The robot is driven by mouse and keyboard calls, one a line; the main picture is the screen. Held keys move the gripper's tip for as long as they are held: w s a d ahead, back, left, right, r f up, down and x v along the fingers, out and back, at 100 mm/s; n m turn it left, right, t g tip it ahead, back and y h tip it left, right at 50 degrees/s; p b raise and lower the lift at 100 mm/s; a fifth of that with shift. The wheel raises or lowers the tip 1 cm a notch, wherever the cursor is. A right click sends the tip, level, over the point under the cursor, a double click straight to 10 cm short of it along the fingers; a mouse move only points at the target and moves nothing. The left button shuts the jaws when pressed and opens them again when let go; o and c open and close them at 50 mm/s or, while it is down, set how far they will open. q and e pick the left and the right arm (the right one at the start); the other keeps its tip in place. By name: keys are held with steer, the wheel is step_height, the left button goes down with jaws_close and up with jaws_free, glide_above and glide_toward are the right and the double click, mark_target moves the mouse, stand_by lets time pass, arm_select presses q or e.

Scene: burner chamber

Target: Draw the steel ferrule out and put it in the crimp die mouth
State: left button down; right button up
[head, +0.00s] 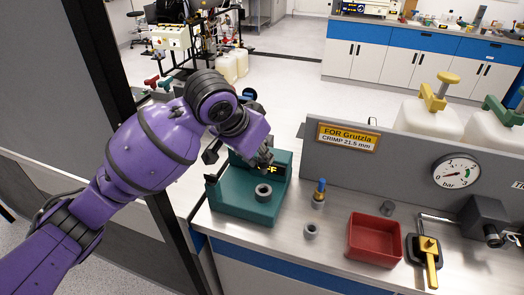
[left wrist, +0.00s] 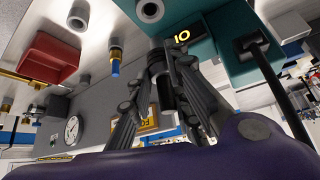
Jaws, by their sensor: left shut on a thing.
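My left gripper (head: 260,158) is at the upper part of the teal block (head: 230,203), in front of its lit display (head: 274,169). In the left wrist view its dark fingers (left wrist: 163,52) are closed together beside the teal block (left wrist: 228,62). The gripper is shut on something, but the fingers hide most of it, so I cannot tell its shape. A grey steel ring (head: 263,192) with a dark hole is on the block's lower step. I cannot tell for sure which part is the ferrule or the crimp die mouth. My right gripper is not in view.
A loose steel ring (head: 311,230), a blue-tipped brass piece (head: 320,188), a red tray (head: 362,256) and a small grey cylinder (head: 388,208) are on the bench. A yellow-handled fixture (head: 430,262) stands right. A grey panel (head: 400,170) with a gauge (head: 456,172) runs behind.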

mark_target(263, 172)
arm_select(q)
steer(key=shift+f, duration=2.55)
steer(key=shift+f, duration=0.3)
steer(key=shift+f, duration=1.65)
steer(key=c, duration=1.5)
jaws_free()
steer(key=shift+c, duration=0.2)
